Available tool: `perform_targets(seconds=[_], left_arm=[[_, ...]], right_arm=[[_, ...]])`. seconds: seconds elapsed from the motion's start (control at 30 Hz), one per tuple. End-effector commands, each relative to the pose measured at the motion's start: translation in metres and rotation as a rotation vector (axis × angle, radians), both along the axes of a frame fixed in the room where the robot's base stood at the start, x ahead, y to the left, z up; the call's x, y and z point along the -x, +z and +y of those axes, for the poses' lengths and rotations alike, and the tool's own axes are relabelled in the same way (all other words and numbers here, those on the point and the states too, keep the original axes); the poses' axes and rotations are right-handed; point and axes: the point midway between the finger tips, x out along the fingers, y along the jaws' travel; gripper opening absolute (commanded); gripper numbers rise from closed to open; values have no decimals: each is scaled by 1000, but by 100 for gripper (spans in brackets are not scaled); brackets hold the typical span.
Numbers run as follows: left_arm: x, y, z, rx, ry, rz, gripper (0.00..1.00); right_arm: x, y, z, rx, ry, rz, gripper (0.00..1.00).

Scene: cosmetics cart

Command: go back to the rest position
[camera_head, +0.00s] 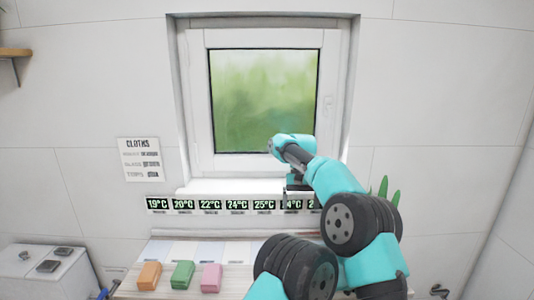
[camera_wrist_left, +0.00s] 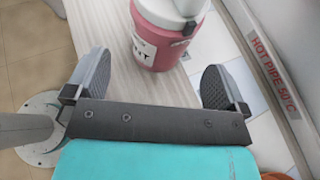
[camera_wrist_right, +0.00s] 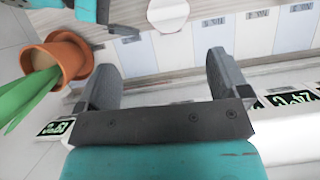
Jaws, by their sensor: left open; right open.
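My right gripper (camera_head: 296,187) is in front of the window sill in the head view, near the row of temperature displays, with my right arm reaching up from the lower right. In the right wrist view the right gripper (camera_wrist_right: 160,65) is open, with nothing between its fingers. My left gripper (camera_wrist_left: 156,68) is open in the left wrist view, and its fingers are apart and empty. A pink container (camera_wrist_left: 160,45) with a white label stands beyond the left fingers; it does not appear held. The left gripper cannot be made out in the head view.
An orange block (camera_head: 149,275), a green block (camera_head: 182,274) and a pink block (camera_head: 211,277) lie on the counter. A terracotta pot (camera_wrist_right: 72,55) with green leaves is beside the right gripper. A hot pipe label (camera_wrist_left: 275,77) runs along a ledge right of the left gripper.

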Motion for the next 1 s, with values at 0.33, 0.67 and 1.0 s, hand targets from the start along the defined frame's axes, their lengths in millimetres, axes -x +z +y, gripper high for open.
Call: perform_targets(seconds=[0.33, 0.67, 1.0], left_arm=[[11, -1, -17, -7, -29, -4, 100], [0, -11, 3, -7, -29, -2, 100], [-23, -27, 46, -4, -18, -2, 100]], right_arm=[[3, -6, 20, 7, 28, 8, 94], [3, -6, 20, 6, 29, 9, 94], [3, -5, 19, 6, 27, 8, 94]])
